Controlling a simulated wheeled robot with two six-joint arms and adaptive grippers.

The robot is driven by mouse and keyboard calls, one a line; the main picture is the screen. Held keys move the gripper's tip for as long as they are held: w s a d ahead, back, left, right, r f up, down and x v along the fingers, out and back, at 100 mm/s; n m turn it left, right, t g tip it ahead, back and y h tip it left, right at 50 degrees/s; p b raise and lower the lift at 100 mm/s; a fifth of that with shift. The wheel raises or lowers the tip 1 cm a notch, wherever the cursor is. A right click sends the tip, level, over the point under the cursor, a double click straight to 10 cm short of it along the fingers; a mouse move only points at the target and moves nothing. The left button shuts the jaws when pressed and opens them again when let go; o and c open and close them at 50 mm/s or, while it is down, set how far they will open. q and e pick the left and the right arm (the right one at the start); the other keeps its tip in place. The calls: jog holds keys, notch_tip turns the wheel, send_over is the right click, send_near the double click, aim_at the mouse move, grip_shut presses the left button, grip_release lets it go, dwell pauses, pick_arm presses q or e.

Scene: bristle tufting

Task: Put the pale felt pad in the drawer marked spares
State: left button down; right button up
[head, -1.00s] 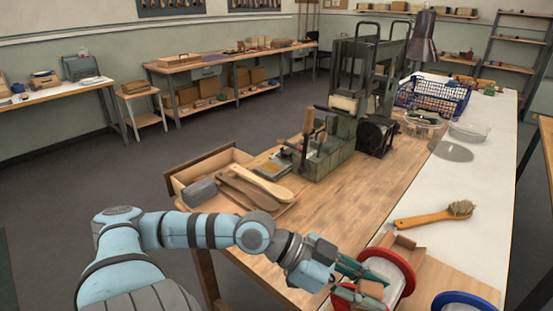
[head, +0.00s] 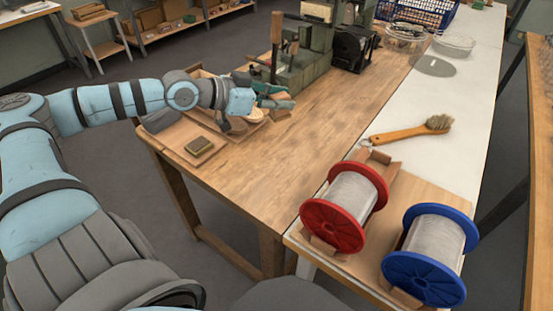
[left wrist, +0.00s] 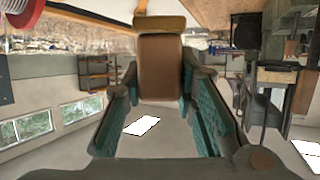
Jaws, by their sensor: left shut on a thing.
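My left gripper (head: 279,95) is shut on a brown block (left wrist: 161,68), which fills the space between its teal fingers in the left wrist view. In the head view the gripper hovers near the wooden boards at the bench's left side. An open wooden drawer or tray (head: 198,73) there is mostly hidden behind my left arm, and no spares mark is readable. I cannot clearly make out a pale felt pad, nor tell whether the held block is it. My right gripper is not in view.
A small dark-topped block (head: 199,146) lies at the bench's near left. A red spool (head: 345,205) and a blue spool (head: 431,253) stand at the near right, with a brush (head: 412,131) behind. A green machine (head: 305,68) stands at the back. The bench middle is clear.

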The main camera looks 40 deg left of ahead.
pick_arm(q)
jog(key=shift+n+y, duration=0.3)
jog(key=f+b, duration=0.2)
jog(key=f, duration=0.4)
jog(key=a+f+b, duration=0.1)
jog(key=f+b, duration=0.1)
jog(key=f, duration=0.5)
jog(key=f+b, duration=0.3)
jog(key=f, duration=0.3)
jog(key=shift+w+a+f, duration=0.15)
jog(key=shift+w+a, duration=0.15)
jog(key=shift+w, duration=0.1)
jog(key=c, duration=1.4)
grip_release()
jog(key=shift+o, duration=0.5)
